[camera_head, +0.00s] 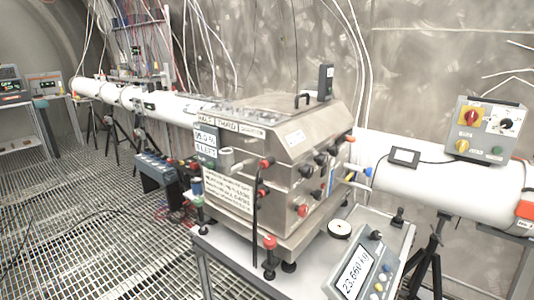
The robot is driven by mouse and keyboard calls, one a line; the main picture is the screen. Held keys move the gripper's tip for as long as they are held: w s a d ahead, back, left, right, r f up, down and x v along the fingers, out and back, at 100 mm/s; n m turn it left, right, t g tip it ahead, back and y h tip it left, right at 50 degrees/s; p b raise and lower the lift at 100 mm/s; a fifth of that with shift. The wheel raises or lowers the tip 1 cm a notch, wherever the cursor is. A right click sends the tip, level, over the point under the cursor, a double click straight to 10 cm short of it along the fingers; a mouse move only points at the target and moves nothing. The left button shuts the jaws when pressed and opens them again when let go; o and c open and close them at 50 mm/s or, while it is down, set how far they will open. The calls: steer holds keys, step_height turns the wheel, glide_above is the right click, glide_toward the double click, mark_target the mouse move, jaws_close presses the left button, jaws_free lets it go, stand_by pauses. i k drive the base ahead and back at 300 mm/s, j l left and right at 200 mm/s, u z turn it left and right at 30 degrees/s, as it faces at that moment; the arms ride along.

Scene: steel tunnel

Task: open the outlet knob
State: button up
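A steel box apparatus (285,150) stands on a grey bench in the middle, with several red and black knobs on its right face. A red knob (302,210) sits low on that face. A black knob (306,171) sits higher up. Another red knob (266,163) is at the near corner. A red-topped fitting (269,242) stands at the front foot of the box. I cannot tell which of these is the outlet knob, as no readable label names it. My gripper is not in view.
A long white pipe (440,190) runs behind the box on tripods. A grey control box (484,130) with a red knob sits on it. A scale display (358,270) is at the bench front. Cables hang behind. The grated floor (100,230) at left is mostly clear.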

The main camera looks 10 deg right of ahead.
mark_target(322, 159)
steer(key=i+l+z, duration=0.3)
steer(key=l+z, duration=0.15)
steer(key=i+l+z, duration=0.45)
